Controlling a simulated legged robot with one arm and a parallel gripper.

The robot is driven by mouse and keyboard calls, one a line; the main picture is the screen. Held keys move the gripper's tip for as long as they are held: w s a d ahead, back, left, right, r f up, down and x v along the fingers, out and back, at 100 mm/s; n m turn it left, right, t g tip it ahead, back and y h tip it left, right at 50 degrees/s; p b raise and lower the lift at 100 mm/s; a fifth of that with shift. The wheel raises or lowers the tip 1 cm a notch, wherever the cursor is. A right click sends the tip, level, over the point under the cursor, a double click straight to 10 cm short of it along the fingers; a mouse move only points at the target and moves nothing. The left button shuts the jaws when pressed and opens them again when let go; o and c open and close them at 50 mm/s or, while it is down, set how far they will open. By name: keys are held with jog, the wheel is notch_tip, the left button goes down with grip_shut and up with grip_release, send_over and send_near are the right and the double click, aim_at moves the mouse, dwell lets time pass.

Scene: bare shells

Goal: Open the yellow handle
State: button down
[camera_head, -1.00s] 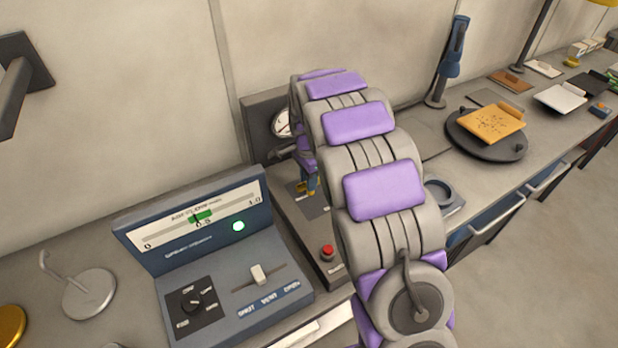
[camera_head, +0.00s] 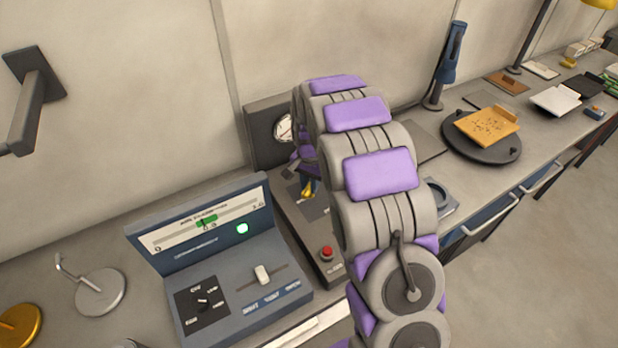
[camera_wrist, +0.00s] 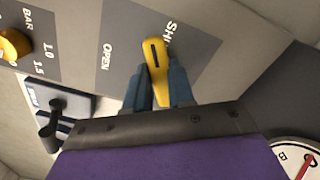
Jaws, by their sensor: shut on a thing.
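The yellow handle (camera_wrist: 154,52) is in the wrist view, on a dark grey plate (camera_wrist: 200,52) lettered "OPEN" to its left and "SH…", partly covered, at its upper right. The handle's lower end is hidden by my gripper. In the head view only a small bit of the yellow handle (camera_head: 308,188) shows beside my arm.
A gauge (camera_head: 284,128) stands behind my arm. A red button (camera_head: 326,253) is in front. A blue console (camera_head: 240,300) with a slider and dial stands to the left. A round dark stand (camera_head: 483,150) with an orange board is at the right. Open floor lies at the lower right.

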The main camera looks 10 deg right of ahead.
jog(key=n+p, duration=0.1)
jog(key=n, duration=0.1)
jog(key=n+p, duration=0.1)
jog(key=n, duration=0.1)
jog(key=n+p, duration=0.1)
jog(key=n, duration=0.1)
jog(key=shift+w+d+r+n, duration=0.15)
jog(key=shift+r+n, duration=0.15)
jog(key=n+p, duration=0.2)
jog(key=n, duration=0.3)
jog(key=shift+d+f, duration=0.1)
dwell(0.3)
jog(key=c, duration=1)
grip_release()
jog(key=shift+f, duration=0.1)
jog(key=shift+o, duration=0.2)
notch_tip(320, 180, up, 17)
jog(key=p, duration=0.1)
